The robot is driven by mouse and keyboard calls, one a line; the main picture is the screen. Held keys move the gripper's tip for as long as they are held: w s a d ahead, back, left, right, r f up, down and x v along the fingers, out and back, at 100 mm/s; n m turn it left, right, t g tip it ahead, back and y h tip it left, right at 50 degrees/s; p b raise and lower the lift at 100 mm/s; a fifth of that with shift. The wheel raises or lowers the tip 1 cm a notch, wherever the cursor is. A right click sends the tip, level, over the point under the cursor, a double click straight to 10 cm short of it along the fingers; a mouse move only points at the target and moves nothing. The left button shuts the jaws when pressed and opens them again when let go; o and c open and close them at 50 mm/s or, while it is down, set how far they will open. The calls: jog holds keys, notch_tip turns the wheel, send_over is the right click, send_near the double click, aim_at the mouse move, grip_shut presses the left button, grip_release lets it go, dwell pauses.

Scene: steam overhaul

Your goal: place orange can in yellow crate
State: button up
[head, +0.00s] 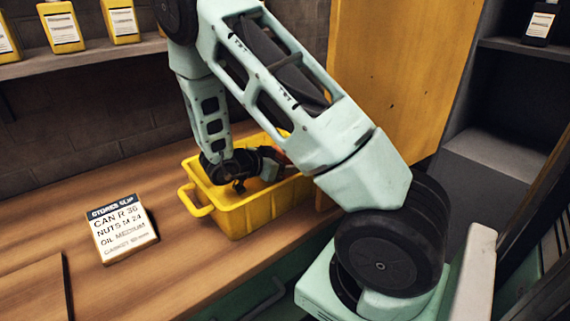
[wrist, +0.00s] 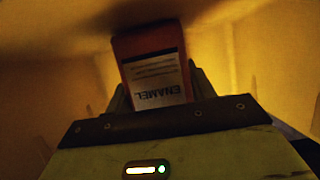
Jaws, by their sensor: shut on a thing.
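The yellow crate (head: 245,215) stands on the wooden bench in the head view. My gripper (head: 268,163) reaches down inside the crate, and its fingers are partly hidden there. In the wrist view, my gripper (wrist: 152,100) is shut on the orange can (wrist: 148,45), which has a white label reading ENAMEL. Yellow crate walls (wrist: 225,60) surround the can in that view. In the head view only a small orange patch of the can (head: 279,156) shows beside the gripper. I cannot tell whether the can touches the crate floor.
A stores slip card (head: 122,230) lies on the bench (head: 180,270) left of the crate. Yellow bottles (head: 62,27) stand on a wall shelf at the upper left. A yellow panel (head: 395,80) rises behind the crate. The bench's front left is mostly clear.

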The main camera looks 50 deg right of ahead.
jog(key=shift+f, duration=0.1)
jog(key=o, duration=1.3)
jog(key=v, duration=0.7)
jog(key=shift+w+a+r, duration=0.1)
jog(key=shift+a+r, duration=0.1)
jog(key=shift+a, duration=0.05)
